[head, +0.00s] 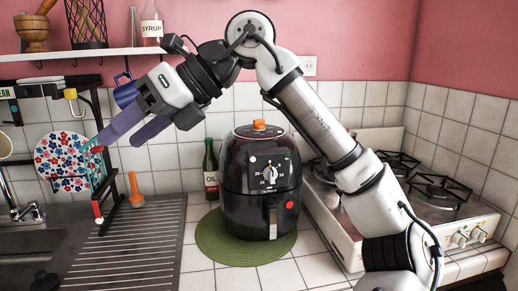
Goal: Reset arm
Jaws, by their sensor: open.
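My gripper (128,128) is at the upper left, raised above the drying rack and sink edge. Its two bluish-purple fingers are spread apart and point down and left. I see nothing held between them. My arm arches up from the lower right, over the black air fryer, and bends down to the gripper. A blue mug (126,92) shows just behind the gripper, partly hidden by it. The gripper overlaps the wall rack (98,105) in the picture; I cannot tell whether they touch.
A black air fryer (262,190) stands on a green round mat (215,255) beside an oil bottle (210,165). A gas stove (430,200) is at right. A floral plate (60,160) and ribbed drainboard (130,250) are at left. A shelf (110,52) holds a syrup bottle (151,25).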

